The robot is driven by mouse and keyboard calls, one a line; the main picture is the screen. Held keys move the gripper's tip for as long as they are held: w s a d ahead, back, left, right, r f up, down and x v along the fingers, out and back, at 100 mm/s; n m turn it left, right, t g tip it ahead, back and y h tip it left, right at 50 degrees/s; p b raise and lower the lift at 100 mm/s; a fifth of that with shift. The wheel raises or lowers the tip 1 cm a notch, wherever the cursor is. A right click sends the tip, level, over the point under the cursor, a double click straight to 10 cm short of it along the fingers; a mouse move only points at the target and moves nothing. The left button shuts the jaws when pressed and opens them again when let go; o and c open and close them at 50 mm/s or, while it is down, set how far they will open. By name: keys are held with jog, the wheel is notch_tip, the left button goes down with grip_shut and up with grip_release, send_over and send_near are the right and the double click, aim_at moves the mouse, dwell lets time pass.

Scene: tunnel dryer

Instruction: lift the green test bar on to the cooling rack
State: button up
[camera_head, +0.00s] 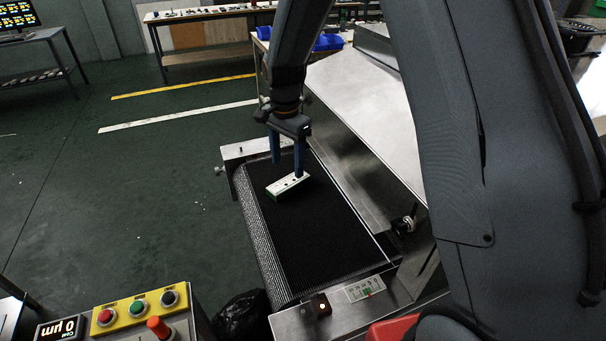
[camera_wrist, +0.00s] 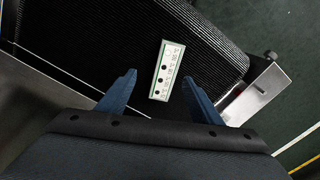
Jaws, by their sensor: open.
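The green test bar (camera_head: 288,186) lies on the black conveyor belt near its far end. It has a pale top face with dark dots and markings and a green edge. In the wrist view the bar (camera_wrist: 167,70) sits ahead of and between the two blue fingers, nearer the right one. My gripper (camera_head: 287,170) is open and points down over the belt, close to the bar. It also shows in the wrist view (camera_wrist: 159,80), with nothing held between its fingers. I cannot make out a cooling rack for certain in either view.
A metal side rail (camera_head: 362,215) runs along the belt's right side, beside a pale metal table (camera_head: 365,110). A small label plate (camera_head: 364,289) and a sensor box (camera_head: 320,305) sit at the near end. A button panel (camera_head: 138,310) stands at lower left. Open floor lies left.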

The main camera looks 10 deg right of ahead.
aim_at(289, 181)
jog(key=shift+w+a+f+m, duration=0.15)
jog(key=shift+w+f+m, duration=0.1)
jog(key=shift+w, duration=0.25)
jog(key=shift+w+a+f+m, duration=0.1)
jog(key=shift+w+m, duration=0.15)
jog(key=shift+w, duration=0.2)
jog(key=shift+d+f+p, duration=0.15)
jog(key=shift+f+p, duration=0.15)
jog(key=shift+f, duration=0.45)
jog(key=shift+d+f+p, duration=0.1)
jog(key=shift+f+p, duration=0.15)
jog(key=shift+f, duration=0.5)
jog(key=shift+d+f+p, duration=0.15)
jog(key=shift+f+p, duration=0.75)
jog(key=shift+f, duration=1.4)
jog(key=c, duration=1.3)
